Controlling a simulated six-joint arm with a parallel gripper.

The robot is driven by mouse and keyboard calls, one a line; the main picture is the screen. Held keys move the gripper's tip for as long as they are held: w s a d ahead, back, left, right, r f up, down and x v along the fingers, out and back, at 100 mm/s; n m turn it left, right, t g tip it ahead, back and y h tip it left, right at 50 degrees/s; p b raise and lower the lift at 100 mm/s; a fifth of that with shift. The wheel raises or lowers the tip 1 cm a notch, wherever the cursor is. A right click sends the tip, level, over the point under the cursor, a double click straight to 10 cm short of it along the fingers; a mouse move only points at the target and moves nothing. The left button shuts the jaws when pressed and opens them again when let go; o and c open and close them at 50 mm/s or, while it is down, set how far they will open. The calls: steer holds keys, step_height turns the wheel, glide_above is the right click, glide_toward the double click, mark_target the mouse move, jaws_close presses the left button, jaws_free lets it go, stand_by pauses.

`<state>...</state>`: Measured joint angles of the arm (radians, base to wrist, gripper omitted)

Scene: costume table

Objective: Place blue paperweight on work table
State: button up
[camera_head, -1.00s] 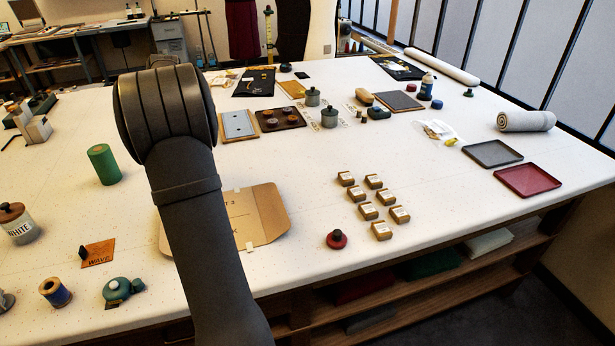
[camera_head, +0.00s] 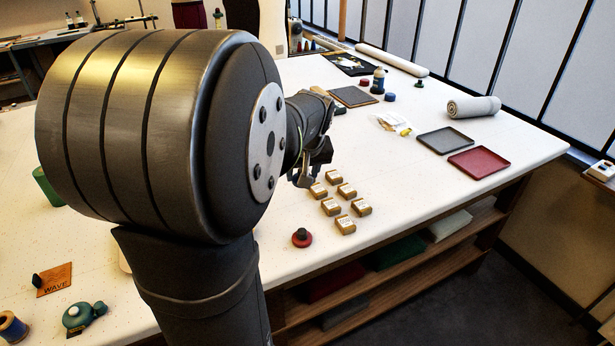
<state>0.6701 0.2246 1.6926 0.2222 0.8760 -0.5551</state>
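The white work table (camera_head: 400,180) fills most of the view. My gripper (camera_head: 306,181) hangs over the table just beyond several small tan labelled boxes. It is small, dark and partly behind my own arm, so I cannot tell whether its fingers are open or hold anything. I cannot pick out the blue paperweight with certainty. A red round weight with a dark knob (camera_head: 301,238) stands near the front edge. My arm hides the table's middle left.
Several tan boxes (camera_head: 345,224) stand close below my gripper. A grey tray (camera_head: 445,140) and a red tray (camera_head: 479,162) lie at right, with a grey roll (camera_head: 473,106) behind them. The front right is clear. A teal knobbed thing (camera_head: 83,315) is at lower left.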

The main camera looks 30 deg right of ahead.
steer(key=s+d+f+m, duration=0.1)
steer(key=s+d+m, duration=0.15)
steer(key=s, duration=0.55)
glide_above(291, 215)
steer(key=s, duration=0.2)
steer(key=shift+n+h, duration=0.35)
steer(key=shift+h, duration=0.05)
steer(key=f, duration=0.7)
steer(key=shift+w+a+f, duration=0.25)
steer(key=shift+a, duration=0.05)
steer(key=shift+f, duration=2)
steer(key=shift+f, duration=0.1)
steer(key=o, duration=1.2)
steer(key=v, duration=1.2)
steer(key=shift+w, duration=0.15)
